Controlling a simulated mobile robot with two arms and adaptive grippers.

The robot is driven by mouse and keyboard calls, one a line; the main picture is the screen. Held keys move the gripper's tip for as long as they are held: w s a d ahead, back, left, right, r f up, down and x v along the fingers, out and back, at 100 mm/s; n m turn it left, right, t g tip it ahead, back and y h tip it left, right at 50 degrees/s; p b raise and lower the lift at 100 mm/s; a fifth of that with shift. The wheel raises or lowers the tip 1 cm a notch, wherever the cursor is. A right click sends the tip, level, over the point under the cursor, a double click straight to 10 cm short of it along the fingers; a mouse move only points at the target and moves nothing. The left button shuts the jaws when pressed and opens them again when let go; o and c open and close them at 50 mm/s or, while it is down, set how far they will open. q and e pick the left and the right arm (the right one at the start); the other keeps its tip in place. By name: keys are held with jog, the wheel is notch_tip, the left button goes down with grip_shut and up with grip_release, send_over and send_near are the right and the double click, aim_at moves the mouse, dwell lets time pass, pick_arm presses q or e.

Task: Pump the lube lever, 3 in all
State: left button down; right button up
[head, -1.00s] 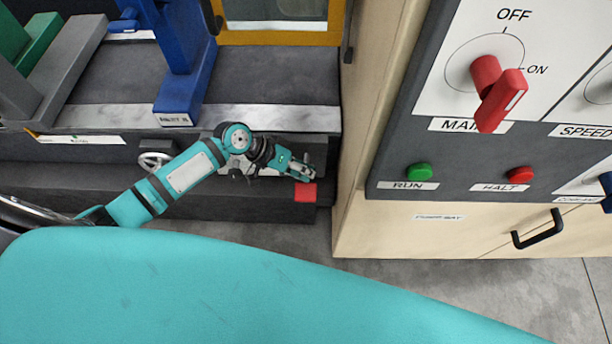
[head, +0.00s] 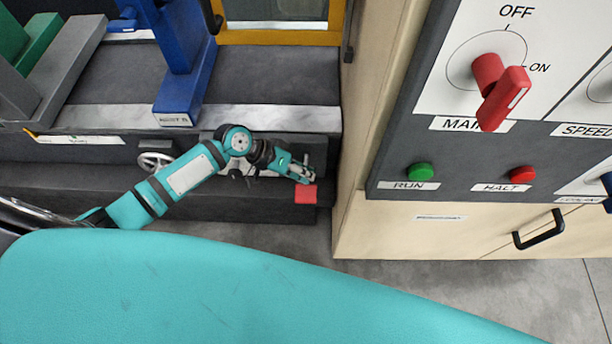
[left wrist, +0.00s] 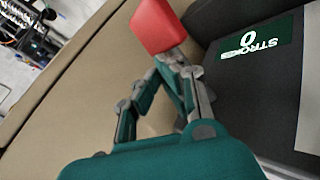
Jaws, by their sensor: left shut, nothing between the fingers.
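The lube lever's red end (head: 305,194) shows low at the right end of the dark machine base, just below my left gripper (head: 308,178) in the head view. In the left wrist view the red end (left wrist: 157,25) is a block at the top, just beyond the fingertips of my left gripper (left wrist: 172,60). The fingers are shut with nothing between them. They are close to the red block; I cannot tell whether they touch it. The rest of the lever is hidden. A green STROKES counter (left wrist: 255,40) reads 0. My right gripper is not in view.
A beige cabinet (head: 375,180) stands just right of the lever. Its panel has a red MAIN knob (head: 490,85), a green RUN button (head: 420,172) and a red HALT button (head: 522,174). A small handwheel (head: 155,162) is left of my left gripper.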

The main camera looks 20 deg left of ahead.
pick_arm(q)
jog(key=shift+r, duration=0.1)
jog(key=shift+w+a+r+p, duration=0.1)
jog(key=shift+w+r+p, duration=0.05)
jog(key=shift+r+p, duration=0.75)
jog(key=shift+w+r+p, duration=0.15)
jog(key=shift+r+p, duration=0.65)
jog(key=shift+r, duration=0.1)
jog(key=r+p, duration=0.2)
jog(key=r, duration=0.1)
jog(key=r+p, duration=0.2)
jog(key=shift+w+a, duration=0.1)
jog(key=shift+w, duration=0.25)
